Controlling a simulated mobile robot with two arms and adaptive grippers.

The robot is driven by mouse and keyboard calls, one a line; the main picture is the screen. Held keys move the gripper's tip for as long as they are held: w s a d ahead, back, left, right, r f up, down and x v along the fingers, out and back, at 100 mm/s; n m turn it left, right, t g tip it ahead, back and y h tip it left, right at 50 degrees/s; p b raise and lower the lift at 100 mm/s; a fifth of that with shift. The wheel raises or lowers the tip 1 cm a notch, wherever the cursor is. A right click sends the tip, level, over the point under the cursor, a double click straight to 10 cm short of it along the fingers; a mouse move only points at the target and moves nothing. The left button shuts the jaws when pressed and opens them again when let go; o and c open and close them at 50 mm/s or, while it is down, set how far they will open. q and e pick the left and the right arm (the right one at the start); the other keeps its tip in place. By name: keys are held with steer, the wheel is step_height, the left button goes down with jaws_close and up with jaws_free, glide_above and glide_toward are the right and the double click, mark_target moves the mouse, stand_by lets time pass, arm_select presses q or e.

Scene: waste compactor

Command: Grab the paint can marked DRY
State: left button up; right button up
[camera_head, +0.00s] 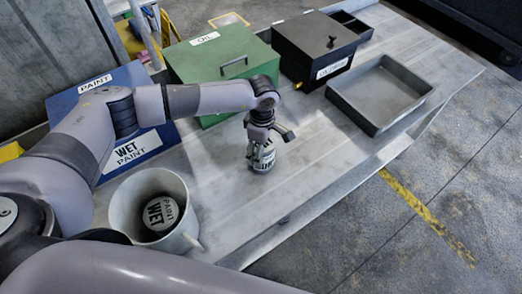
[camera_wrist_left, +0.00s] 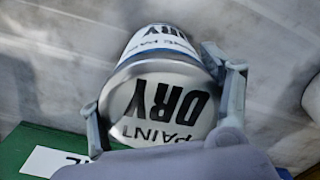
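The paint can marked DRY (camera_head: 264,158) stands on the grey table, under my left gripper (camera_head: 268,134). The left wrist view shows its lid (camera_wrist_left: 160,105), with the words DRY and PAINT, and part of its side. In that view the fingers of my left gripper (camera_wrist_left: 162,108) are spread, one on each side of the can. Whether both press on it I cannot tell. The can appears to rest on the tabletop. My right gripper is out of view.
A pale bucket (camera_head: 122,208) at front left holds a can marked WET PAINT (camera_head: 161,214). A blue WET PAINT box (camera_head: 66,103), a green box (camera_head: 197,66) and a black box (camera_head: 300,34) line the back. A grey tray (camera_head: 423,88) lies right; table between is clear.

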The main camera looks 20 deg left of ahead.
arm_select(q)
steer(key=c, duration=0.9)
steer(key=shift+c, duration=0.6)
steer(key=shift+r, duration=0.15)
